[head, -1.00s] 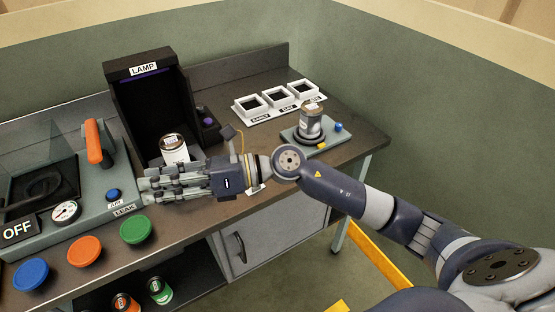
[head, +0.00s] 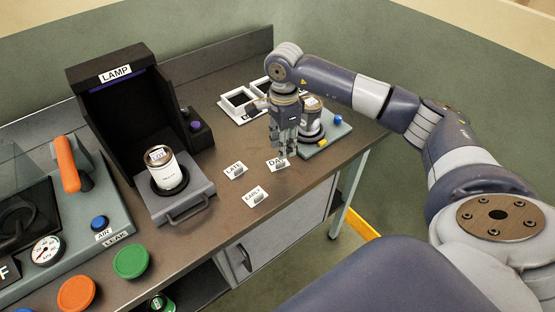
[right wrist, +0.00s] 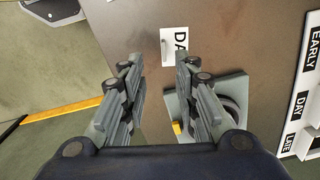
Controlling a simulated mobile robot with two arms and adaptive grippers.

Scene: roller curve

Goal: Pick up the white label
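Three white labels lie on the dark bench top in the head view: LATE (head: 235,170), EARLY (head: 254,196) and DAY (head: 272,164). Each has a small raised tab. My right gripper (head: 283,154) points down over the DAY label and hides its right end. In the right wrist view the DAY label (right wrist: 174,46) lies just past the tips of my right gripper (right wrist: 163,66). The fingers are apart, with nothing between them. I cannot tell the exact height of the tips above the bench. My left gripper is not in view.
A lamp booth (head: 120,110) holds a jar (head: 161,168) on its grey stand. Another jar (head: 312,113) stands on a grey plate (head: 341,128) close behind my right gripper. A white tray (head: 228,111) with square frames lies at the back. Bare bench surrounds the labels.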

